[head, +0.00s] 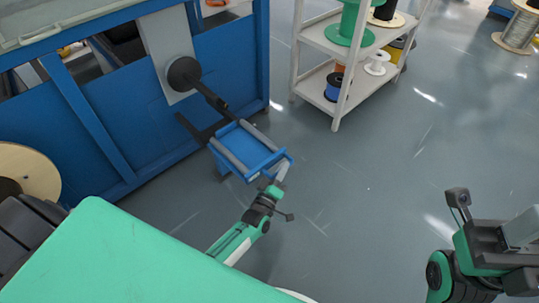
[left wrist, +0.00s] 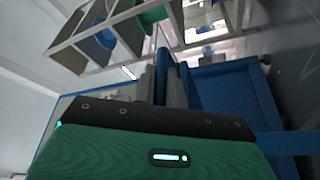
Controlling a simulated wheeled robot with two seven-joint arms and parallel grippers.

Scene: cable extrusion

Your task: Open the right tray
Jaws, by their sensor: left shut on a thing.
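The blue tray (head: 245,148), with grey rails along its sides, stands out from the blue machine on a dark arm in the head view. My left gripper (head: 279,175) is at the tray's near right corner and shut on its edge. In the left wrist view the grey fingers of my left gripper (left wrist: 166,82) point up against a blue edge, with the tray (left wrist: 235,95) to the right. The exact contact is partly hidden. My right gripper (head: 518,240) is at the right edge of the head view, away from the tray; its jaws are unclear.
The blue machine (head: 120,110) fills the left side. A white shelf (head: 340,60) with several spools stands behind, and also shows in the left wrist view (left wrist: 95,45). A metal wire spool (head: 518,30) stands at the far right. The grey floor right of the tray is clear.

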